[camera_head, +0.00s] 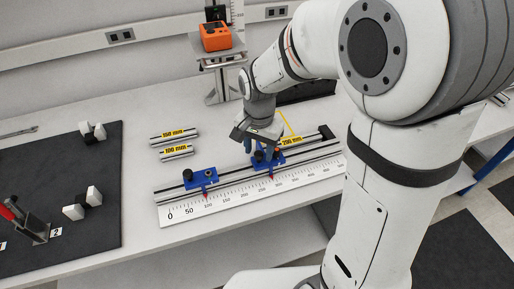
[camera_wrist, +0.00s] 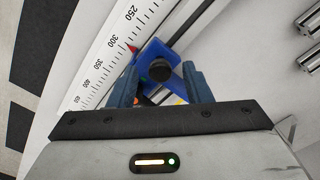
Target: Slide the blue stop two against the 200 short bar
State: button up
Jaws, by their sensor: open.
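Two blue stops with black knobs and red pointers sit on a rail behind a white ruler. The left stop (camera_head: 203,178) points near 100. The right stop (camera_head: 269,160), which I take as stop two, points between 250 and 300. My gripper (camera_head: 260,149) is low over the right stop. In the wrist view its open fingers (camera_wrist: 161,80) stand on either side of that blue stop (camera_wrist: 178,56) and its knob. The 200 mm bar (camera_head: 291,140) lies by the rail just right of the gripper, partly hidden. Whether bar and stop touch is unclear.
The ruler (camera_head: 222,200) runs along the bench's front edge. The 150 mm bar (camera_head: 174,135) and 100 mm bar (camera_head: 177,152) lie behind the rail to the left. A black mat (camera_head: 70,230) with small blocks is at far left. An orange device (camera_head: 215,37) stands behind.

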jog(key=shift+f, duration=0.2)
jog(key=shift+c, duration=0.4)
grip_shut()
